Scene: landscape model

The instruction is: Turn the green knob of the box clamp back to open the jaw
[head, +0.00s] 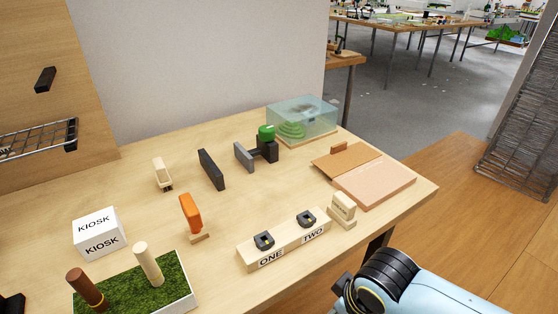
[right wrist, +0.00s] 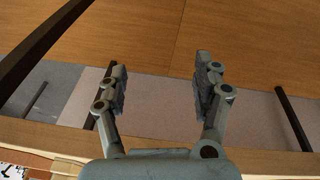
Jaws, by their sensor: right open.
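The box clamp stands on the table towards the back in the head view. Its green knob (head: 266,131) sits on top of a black block (head: 268,150). A grey jaw plate (head: 244,156) stands left of the block, joined to it by a short dark bar. A separate dark upright plate (head: 210,169) stands further left, with a bare gap between the two plates. My right gripper (right wrist: 160,82) is open and empty in the right wrist view, with wooden floor beyond its fingers. The clamp is not in that view. My left gripper is not in view.
A clear box (head: 302,118) with green coils inside stands just behind and right of the clamp. A pinkish board (head: 375,183) lies to the right. An orange piece (head: 191,214), a ONE/TWO block (head: 285,244) and a KIOSK box (head: 98,232) stand nearer. Bare tabletop lies before the clamp.

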